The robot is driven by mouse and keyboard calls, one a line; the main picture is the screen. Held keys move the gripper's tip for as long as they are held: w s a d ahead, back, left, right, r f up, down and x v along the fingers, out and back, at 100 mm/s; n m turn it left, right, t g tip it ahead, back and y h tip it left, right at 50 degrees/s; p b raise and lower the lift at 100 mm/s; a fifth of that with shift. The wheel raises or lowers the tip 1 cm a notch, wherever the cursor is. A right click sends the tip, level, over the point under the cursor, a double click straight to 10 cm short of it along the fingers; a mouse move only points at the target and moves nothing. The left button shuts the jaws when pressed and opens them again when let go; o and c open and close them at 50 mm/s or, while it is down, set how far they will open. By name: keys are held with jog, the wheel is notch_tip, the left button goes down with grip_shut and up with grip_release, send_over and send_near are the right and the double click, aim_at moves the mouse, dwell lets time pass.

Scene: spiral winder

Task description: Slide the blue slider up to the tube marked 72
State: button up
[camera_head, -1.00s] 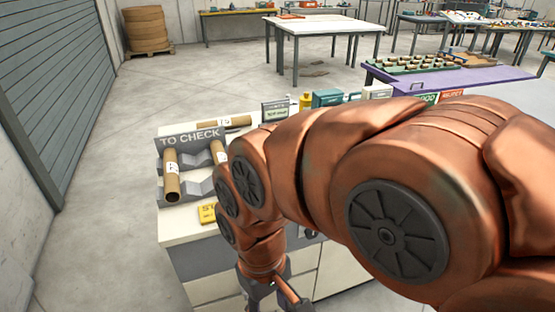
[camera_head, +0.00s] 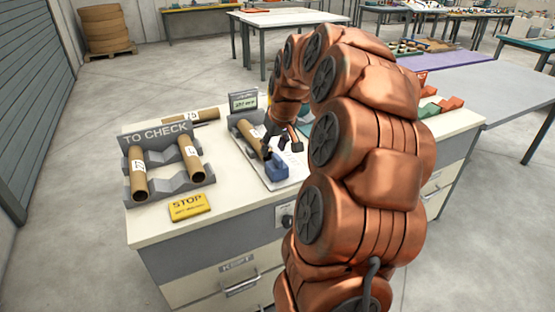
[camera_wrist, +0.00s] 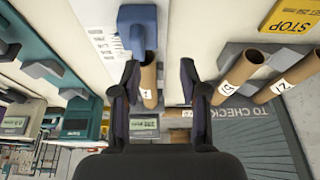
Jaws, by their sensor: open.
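The blue slider (camera_head: 277,169) is a small block on a white plate on the bench. It also shows at the top of the wrist view (camera_wrist: 138,28). A brown cardboard tube (camera_head: 250,136) with a white label lies in the grey holder just behind it; I cannot read its number. In the wrist view this tube (camera_wrist: 149,84) lies close to the slider's end and shows between my fingers. My gripper (camera_head: 284,148) is open and empty above the plate, just behind the slider. Its fingers also show in the wrist view (camera_wrist: 160,82).
The grey "TO CHECK" rack (camera_head: 157,134) holds two labelled tubes on the left. Another tube (camera_head: 192,116) lies behind it. A yellow STOP sign (camera_head: 189,206) lies at the front. A small display (camera_head: 243,100) stands behind the holder. Teal equipment (camera_wrist: 88,122) is nearby.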

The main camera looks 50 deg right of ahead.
aim_at(277, 156)
jog(key=shift+w+d+f+p, duration=0.4)
jog(key=shift+d+f, duration=0.3)
jog(key=shift+f, duration=0.55)
jog(key=shift+w+d+f+p, duration=0.15)
jog(key=shift+w+d+f, duration=0.5)
jog(key=shift+f, duration=0.55)
jog(key=shift+w+d+f+p, duration=0.3)
jog(key=shift+d+f, duration=0.5)
jog(key=shift+f, duration=0.45)
grip_shut()
